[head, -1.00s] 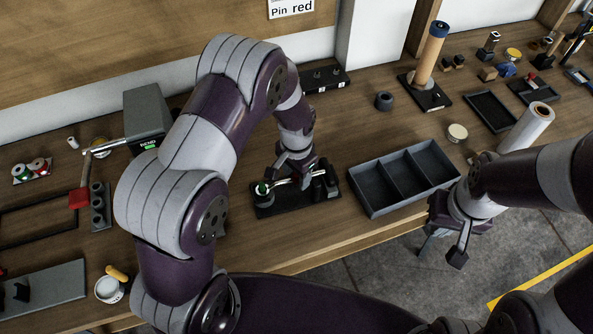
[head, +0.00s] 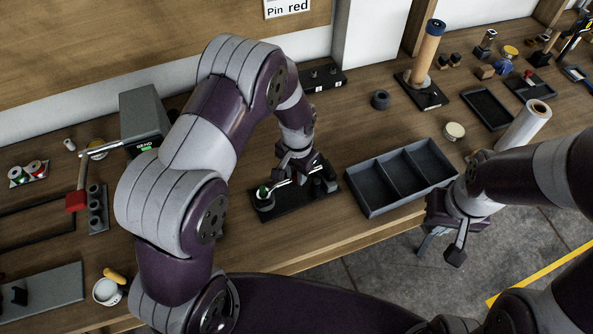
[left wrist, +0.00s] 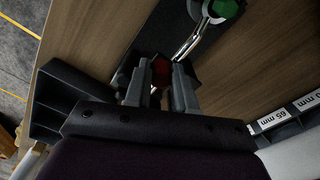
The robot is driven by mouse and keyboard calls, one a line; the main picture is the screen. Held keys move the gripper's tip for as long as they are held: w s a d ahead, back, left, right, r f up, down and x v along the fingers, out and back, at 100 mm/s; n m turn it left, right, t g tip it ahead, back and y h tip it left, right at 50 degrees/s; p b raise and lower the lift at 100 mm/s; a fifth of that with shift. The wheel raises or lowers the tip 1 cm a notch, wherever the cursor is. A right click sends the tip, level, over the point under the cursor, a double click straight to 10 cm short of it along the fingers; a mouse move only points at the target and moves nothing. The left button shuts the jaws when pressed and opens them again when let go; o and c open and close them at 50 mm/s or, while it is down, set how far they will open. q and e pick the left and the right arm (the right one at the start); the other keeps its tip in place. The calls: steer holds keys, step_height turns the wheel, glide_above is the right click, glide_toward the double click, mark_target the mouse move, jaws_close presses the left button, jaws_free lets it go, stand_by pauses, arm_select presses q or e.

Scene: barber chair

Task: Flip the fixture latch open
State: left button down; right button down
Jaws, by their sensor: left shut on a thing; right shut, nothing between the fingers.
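The dark fixture (head: 287,213) lies on the bench near its front edge, below my left gripper. A silvery latch bar (head: 281,184) runs across it from a round end with a green part (head: 263,192). The bar (left wrist: 187,46) and the green part (left wrist: 226,8) also show in the left wrist view. My left gripper (head: 306,180) is low over the right part of the fixture. Its fingers (left wrist: 160,95) are shut around a dark red piece (left wrist: 159,74) near the bar's end; they partly hide it. My right gripper (head: 440,250) is shut and empty beyond the bench's front edge.
A grey divided tray (head: 400,178) stands close to the right of the fixture. A dark box (head: 145,112) with a metal arm is at the left. A roller stand (head: 424,92) is at the back right. Bare wood lies in front of the fixture.

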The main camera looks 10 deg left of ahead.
arm_select(q)
steer(key=shift+w, duration=0.1)
stand_by(0.7)
steer(key=c, duration=0.9)
jaws_free()
step_height(320, 180, up, 13)
steer(key=shift+f+b, duration=0.1)
steer(key=shift+b, duration=0.75)
steer(key=s+a+n, duration=0.1)
steer(key=s+a, duration=0.1)
steer(key=s, duration=0.2)
steer(key=s+a+n+t, duration=0.1)
steer(key=s+a+n, duration=0.1)
steer(key=s, duration=0.3)
steer(key=s+a+n, duration=0.1)
steer(key=s+a, duration=0.1)
steer(key=s, duration=0.3)
steer(key=shift+s+a+n, duration=0.1)
steer(key=shift+a+n, duration=0.15)
steer(key=shift+n, duration=0.15)
